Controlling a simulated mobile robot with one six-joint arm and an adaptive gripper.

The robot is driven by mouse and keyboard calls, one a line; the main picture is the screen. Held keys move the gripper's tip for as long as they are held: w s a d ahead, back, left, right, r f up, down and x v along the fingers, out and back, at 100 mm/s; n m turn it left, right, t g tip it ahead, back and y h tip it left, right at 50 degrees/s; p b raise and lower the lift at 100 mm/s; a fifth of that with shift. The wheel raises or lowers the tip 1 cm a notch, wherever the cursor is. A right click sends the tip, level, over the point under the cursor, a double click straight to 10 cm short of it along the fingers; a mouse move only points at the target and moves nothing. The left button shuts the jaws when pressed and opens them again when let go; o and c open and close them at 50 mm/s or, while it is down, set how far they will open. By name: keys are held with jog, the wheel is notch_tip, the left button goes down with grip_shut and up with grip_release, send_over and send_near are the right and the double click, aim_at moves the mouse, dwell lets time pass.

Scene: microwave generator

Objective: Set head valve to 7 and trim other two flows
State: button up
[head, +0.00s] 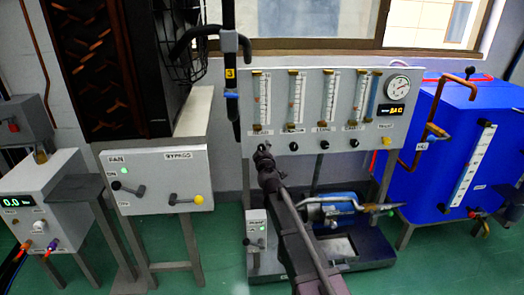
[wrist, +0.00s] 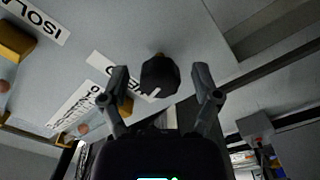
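A grey flow panel (head: 340,113) carries several upright glass tubes (head: 262,100) with small black knobs (head: 295,147) below them. My gripper (head: 263,150) is at the panel's lower left, over the leftmost knob position, and hides that knob in the head view. In the wrist view a black faceted knob (wrist: 159,76) with a white pointer mark lies between the tips of my open gripper (wrist: 161,84). Gaps show on both sides, with no clear contact. A label (wrist: 112,71) beside it is partly hidden and seems to read HEAD.
A round gauge (head: 398,87) and an amber display (head: 390,111) sit at the panel's right. A blue tank (head: 445,145) stands right of it. A fan and bypass box (head: 158,178) stands left. A black hose (head: 235,100) hangs near the panel's left edge.

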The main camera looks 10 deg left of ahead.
grip_shut()
jog(key=shift+n, duration=1.7)
jog(key=shift+w, duration=0.1)
jog(key=shift+o, duration=0.8)
grip_release()
